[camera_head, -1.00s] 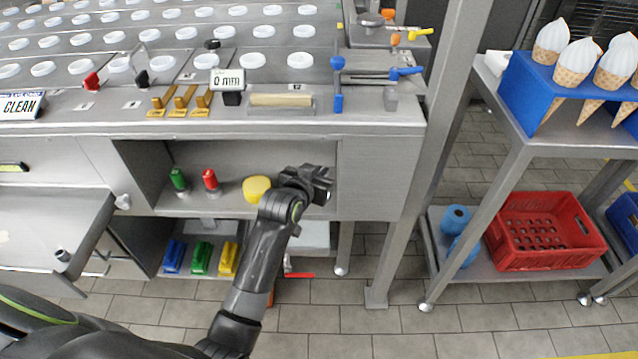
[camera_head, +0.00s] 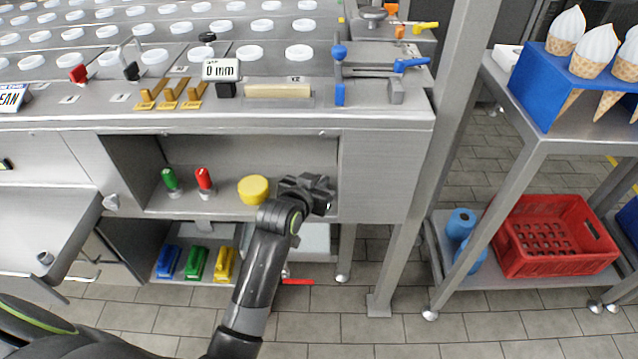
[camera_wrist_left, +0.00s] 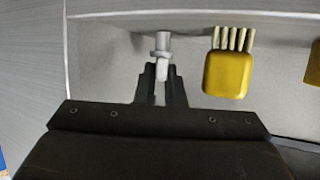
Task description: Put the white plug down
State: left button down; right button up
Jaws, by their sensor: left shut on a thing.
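The white plug (camera_wrist_left: 161,54) shows in the left wrist view, upright between the two dark fingers of my left gripper (camera_wrist_left: 161,88). The fingers are shut on its lower part. In the head view my left gripper (camera_head: 316,191) is at the front of the open shelf compartment, just right of a round yellow item (camera_head: 253,189). The plug cannot be made out there. In the wrist view, I cannot tell whether the plug touches a surface. My right gripper is out of view.
A yellow brush (camera_wrist_left: 227,72) is close right of the plug in the wrist view. Green (camera_head: 170,180) and red (camera_head: 204,180) items stand farther left in the compartment. Blue, green and yellow items (camera_head: 224,263) lie on the shelf below. A red crate (camera_head: 553,236) is at right.

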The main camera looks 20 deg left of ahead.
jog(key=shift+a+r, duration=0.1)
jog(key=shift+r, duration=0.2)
pick_arm(q)
jog(key=c, duration=1.8)
grip_release()
jog(key=shift+f, duration=0.1)
